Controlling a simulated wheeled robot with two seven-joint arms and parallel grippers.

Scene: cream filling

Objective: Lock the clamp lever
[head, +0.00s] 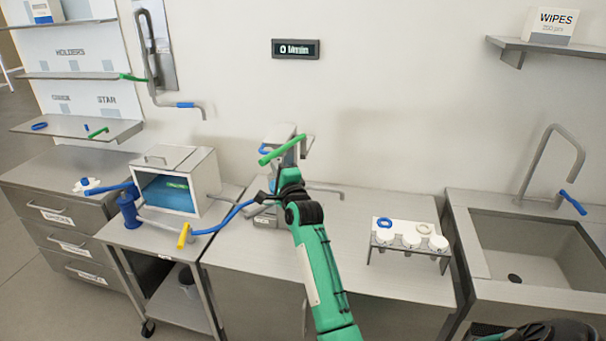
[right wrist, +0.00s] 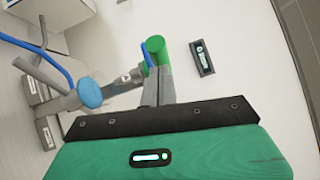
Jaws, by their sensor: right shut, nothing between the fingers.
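A grey machine (head: 278,140) stands on the middle bench against the wall. It carries a green lever (head: 283,150), likely the clamp lever, slanting up to the right, and a small blue part at its left. My right gripper (head: 289,177) is just below the green lever, in front of the machine; its fingertips are hard to make out there. In the right wrist view its fingers (right wrist: 160,78) are shut and empty. The rounded end of the green lever (right wrist: 155,47) shows just beyond the fingertips; I cannot tell if they touch.
A glass-fronted box (head: 176,180) and a blue post (head: 129,211) stand on the left cart; a blue hose with a yellow end (head: 184,236) runs rightward. A cup rack (head: 411,238) stands on the right bench, beside a sink (head: 530,245). The bench between is clear.

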